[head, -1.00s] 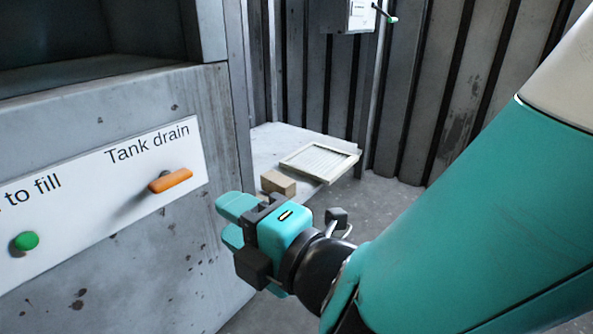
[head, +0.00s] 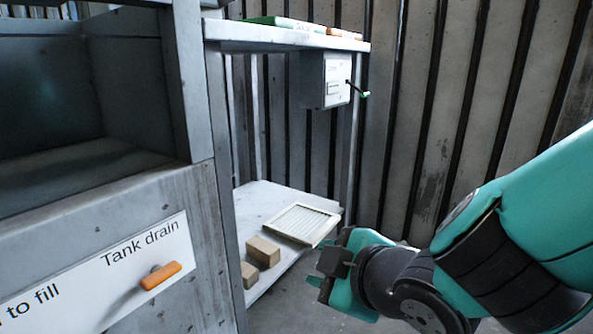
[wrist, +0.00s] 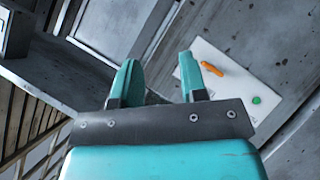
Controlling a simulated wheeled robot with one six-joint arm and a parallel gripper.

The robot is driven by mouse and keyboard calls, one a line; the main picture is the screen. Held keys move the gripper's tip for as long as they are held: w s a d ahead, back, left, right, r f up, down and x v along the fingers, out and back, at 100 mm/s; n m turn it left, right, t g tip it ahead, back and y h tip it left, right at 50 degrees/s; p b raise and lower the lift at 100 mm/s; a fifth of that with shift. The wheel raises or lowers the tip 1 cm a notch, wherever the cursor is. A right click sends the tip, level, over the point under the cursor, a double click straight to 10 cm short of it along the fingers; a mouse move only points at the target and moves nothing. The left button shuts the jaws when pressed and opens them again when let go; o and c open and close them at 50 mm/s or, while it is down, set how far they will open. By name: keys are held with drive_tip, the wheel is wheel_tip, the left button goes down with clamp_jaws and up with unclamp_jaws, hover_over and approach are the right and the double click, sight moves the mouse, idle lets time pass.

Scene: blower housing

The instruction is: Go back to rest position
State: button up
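My gripper (wrist: 158,82) shows in the wrist view with its two teal fingers apart and nothing between them. In the head view my gripper (head: 322,277) is in front of the low shelf, right of the grey tank housing, clear of it; its fingertips are mostly hidden there. The orange tank drain handle (head: 160,276) sits on the white label panel (head: 95,275) at lower left. The handle also shows in the wrist view (wrist: 211,69), beside the green button (wrist: 256,100).
A low shelf (head: 262,200) holds a slatted filter panel (head: 300,224) and cardboard boxes (head: 263,251). Above, a grey box with a green-tipped lever (head: 336,80) hangs under an upper shelf (head: 285,36). A corrugated wall (head: 450,100) stands behind. Floor at lower right looks clear.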

drive_tip(key=s+d+r+m+g+h+p, duration=0.1)
drive_tip(key=s+d+r+m+g+p, duration=0.45)
drive_tip(key=s+r+p, duration=0.35)
drive_tip(key=s+d+r+m+g+h+p, duration=0.1)
drive_tip(key=s+d+r+m+g+p, duration=0.4)
drive_tip(key=r, duration=0.6)
wheel_tip(320, 180, up, 36)
drive_tip(key=n+p, duration=0.1)
drive_tip(key=p, duration=3.5)
drive_tip(key=shift+d+p, duration=0.3)
drive_tip(key=shift+p, duration=0.1)
drive_tip(key=shift+s+f+t, duration=0.1)
drive_tip(key=shift+t, duration=0.15)
